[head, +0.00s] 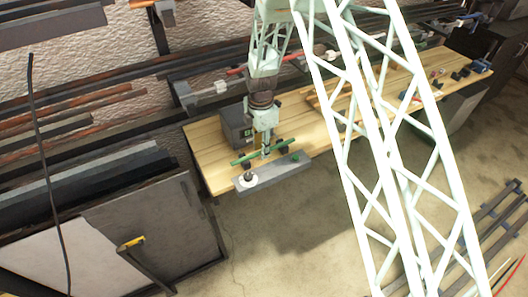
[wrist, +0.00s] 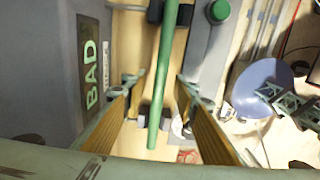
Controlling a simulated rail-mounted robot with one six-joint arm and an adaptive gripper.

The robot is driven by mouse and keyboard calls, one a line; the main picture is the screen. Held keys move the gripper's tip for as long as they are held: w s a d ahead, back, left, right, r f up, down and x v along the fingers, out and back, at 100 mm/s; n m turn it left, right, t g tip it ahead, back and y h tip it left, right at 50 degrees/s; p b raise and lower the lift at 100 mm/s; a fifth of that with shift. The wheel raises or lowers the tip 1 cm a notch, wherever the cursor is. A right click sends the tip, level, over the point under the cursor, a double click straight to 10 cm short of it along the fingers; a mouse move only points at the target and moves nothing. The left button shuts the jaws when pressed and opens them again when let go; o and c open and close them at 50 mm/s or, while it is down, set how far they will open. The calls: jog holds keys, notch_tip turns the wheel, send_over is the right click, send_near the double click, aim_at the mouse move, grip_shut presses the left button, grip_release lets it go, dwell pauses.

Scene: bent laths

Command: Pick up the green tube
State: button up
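The green tube (head: 247,159) is a slim straight rod at the near left end of the wooden bench, in the head view. In the wrist view the tube (wrist: 163,75) runs lengthwise through the middle of the picture. My gripper (head: 266,151) is down at the tube in the head view. In the wrist view my gripper (wrist: 160,84) is open, with one finger on each side of the tube and a visible gap to each.
A grey box (wrist: 50,60) marked BAD stands close left of the gripper. A grey bar-shaped block (head: 275,175) with a green knob and a white disc lies along the bench's front edge. The wooden bench (head: 208,160) has bare room at its left end.

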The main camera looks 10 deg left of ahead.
jog(key=shift+c, duration=0.8)
grip_shut()
jog(key=shift+r, duration=0.2)
jog(key=shift+r+b, duration=0.3)
jog(key=shift+r, duration=1.1)
jog(key=shift+s+d+r, duration=0.1)
jog(key=shift+r, duration=0.05)
jog(key=s+d+b, duration=0.1)
jog(key=s+d, duration=0.2)
jog(key=s, duration=0.4)
jog(key=s+d+r+b, duration=0.1)
jog(key=s+d, duration=0.3)
jog(key=s, duration=0.3)
jog(key=shift+r, duration=0.25)
